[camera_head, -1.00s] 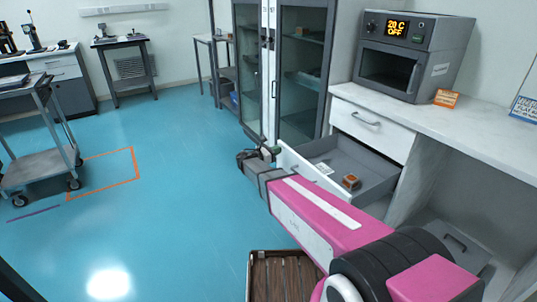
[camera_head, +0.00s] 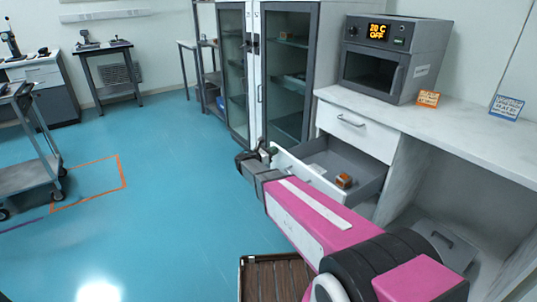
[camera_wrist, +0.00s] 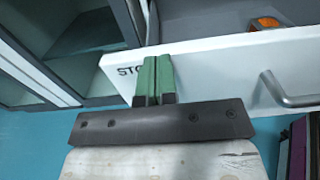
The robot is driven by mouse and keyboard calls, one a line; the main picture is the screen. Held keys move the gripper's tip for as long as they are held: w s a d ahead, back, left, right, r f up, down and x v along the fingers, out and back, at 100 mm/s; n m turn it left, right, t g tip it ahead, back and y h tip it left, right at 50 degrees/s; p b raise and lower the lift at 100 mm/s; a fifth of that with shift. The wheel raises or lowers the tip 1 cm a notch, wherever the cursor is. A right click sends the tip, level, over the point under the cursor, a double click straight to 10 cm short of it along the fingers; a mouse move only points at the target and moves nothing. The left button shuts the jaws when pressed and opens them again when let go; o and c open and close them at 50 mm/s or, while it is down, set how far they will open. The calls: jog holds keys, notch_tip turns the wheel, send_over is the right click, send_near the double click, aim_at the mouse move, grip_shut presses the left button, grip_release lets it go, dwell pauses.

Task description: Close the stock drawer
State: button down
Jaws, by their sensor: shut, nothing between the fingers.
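The stock drawer (camera_head: 312,172) is open, a grey drawer with a white front, sticking out below a shut white drawer. A small orange-brown item (camera_head: 344,180) lies inside it. In the wrist view, the drawer's white front (camera_wrist: 220,68) shows a metal handle (camera_wrist: 290,95) at right and the letters "STO" at left, the rest of the label hidden by my fingers. My gripper (camera_head: 266,152) is at the left end of the drawer front. In the wrist view its green fingertips (camera_wrist: 153,75) are together and empty, against or just before the front; contact is unclear.
A glass-door cabinet (camera_head: 290,75) stands just left of the drawer. An oven (camera_head: 392,55) sits on the white counter (camera_head: 440,125) above. A brown slatted crate (camera_head: 275,278) is low in front. Open blue floor (camera_head: 150,190) lies to the left.

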jog(key=x, duration=2.7)
jog(key=shift+w+d, duration=0.2)
jog(key=shift+d, duration=0.05)
jog(key=shift+s, duration=0.1)
jog(key=v, duration=1.3)
jog(key=c, duration=1.4)
grip_release()
jog(key=shift+s+a, duration=0.2)
jog(key=shift+a, duration=0.1)
jog(key=shift+c, duration=0.2)
jog(key=shift+o, duration=1.3)
jog(key=shift+s, duration=0.1)
jog(key=s+d+f+m+g+h, duration=0.1)
jog(key=s+d+m+g, duration=0.1)
jog(key=m, duration=0.5)
jog(key=s+d+f+m+g+h, duration=0.1)
jog(key=s+d+m, duration=0.3)
jog(key=m, duration=0.4)
jog(key=s+d+f+m+g+h, duration=0.2)
jog(key=s+d+f+m+g, duration=0.1)
jog(key=m, duration=0.5)
jog(key=shift+s+f+g, duration=0.2)
jog(key=shift+s+g, duration=0.1)
jog(key=shift+s, duration=0.5)
jog(key=w+d+r, duration=0.1)
jog(key=d+r, duration=0.1)
jog(key=d, duration=0.8)
jog(key=shift+w+d, duration=0.15)
jog(key=shift+d, duration=0.15)
